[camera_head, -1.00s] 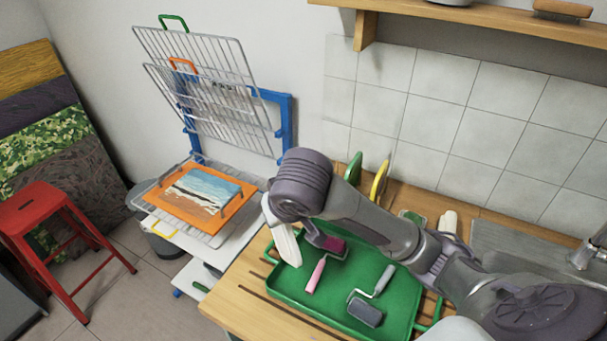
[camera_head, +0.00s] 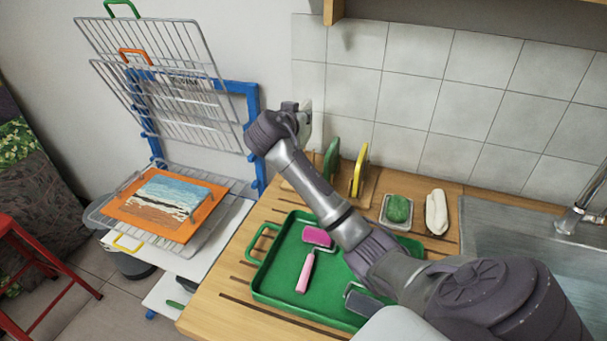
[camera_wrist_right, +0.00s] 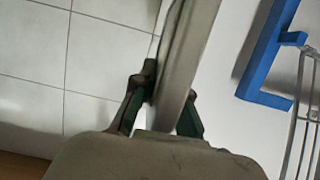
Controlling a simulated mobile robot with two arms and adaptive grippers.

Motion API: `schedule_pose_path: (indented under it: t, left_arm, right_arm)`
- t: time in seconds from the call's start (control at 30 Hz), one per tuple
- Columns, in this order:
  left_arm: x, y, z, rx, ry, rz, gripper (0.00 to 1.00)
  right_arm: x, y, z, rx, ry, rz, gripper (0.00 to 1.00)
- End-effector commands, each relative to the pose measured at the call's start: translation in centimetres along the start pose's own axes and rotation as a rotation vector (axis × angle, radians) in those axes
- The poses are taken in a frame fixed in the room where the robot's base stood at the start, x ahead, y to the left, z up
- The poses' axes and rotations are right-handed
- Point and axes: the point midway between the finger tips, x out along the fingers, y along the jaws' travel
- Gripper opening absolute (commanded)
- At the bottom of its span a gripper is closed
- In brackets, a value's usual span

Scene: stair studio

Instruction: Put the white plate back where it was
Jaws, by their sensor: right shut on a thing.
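My right gripper (camera_head: 293,108) is shut on the white plate, gripping it near its edge. In the head view the white plate (camera_head: 306,122) is mostly hidden behind the gripper and shows as a thin light strip before the wall. In the right wrist view the plate (camera_wrist_right: 186,60) stands nearly edge-on between the two dark green fingers (camera_wrist_right: 163,108). Below and to the right, a green plate (camera_head: 331,160) and a yellow plate (camera_head: 359,170) stand upright in a wooden holder (camera_head: 373,187) on the counter. My left gripper is out of view.
A green tray (camera_head: 262,282) with a pink roller (camera_head: 304,275) and a dark roller lies below my right arm. A wire drying rack (camera_head: 160,60) with a blue frame (camera_head: 254,105) stands left. A sponge dish (camera_head: 397,209) and a sink (camera_head: 520,240) are right.

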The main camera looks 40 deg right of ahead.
Motion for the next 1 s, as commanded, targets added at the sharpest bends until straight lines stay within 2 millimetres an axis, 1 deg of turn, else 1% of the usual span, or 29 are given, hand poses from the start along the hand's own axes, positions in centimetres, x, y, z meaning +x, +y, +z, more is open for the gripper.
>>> schedule_pose_path:
  t: [0.23, 0.43, 0.63, 0.73, 1.0]
  left_arm:
    - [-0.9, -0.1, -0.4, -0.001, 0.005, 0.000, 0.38]
    - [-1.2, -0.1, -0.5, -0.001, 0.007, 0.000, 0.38]
    - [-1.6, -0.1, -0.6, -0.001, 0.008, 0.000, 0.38]
    - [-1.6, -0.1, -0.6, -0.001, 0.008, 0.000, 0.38]
    - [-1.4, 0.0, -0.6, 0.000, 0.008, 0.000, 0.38]
  right_arm:
    - [1.5, 0.2, 4.0, -0.005, 0.005, 0.008, 0.00]
    - [2.1, 0.2, 6.0, -0.002, 0.005, 0.006, 0.00]
    - [2.9, 0.2, 8.6, -0.003, 0.005, 0.006, 0.00]
    - [3.0, 0.2, 9.1, 0.000, 0.005, 0.006, 0.00]
    - [3.1, 0.2, 9.3, 0.002, 0.005, 0.005, 0.00]
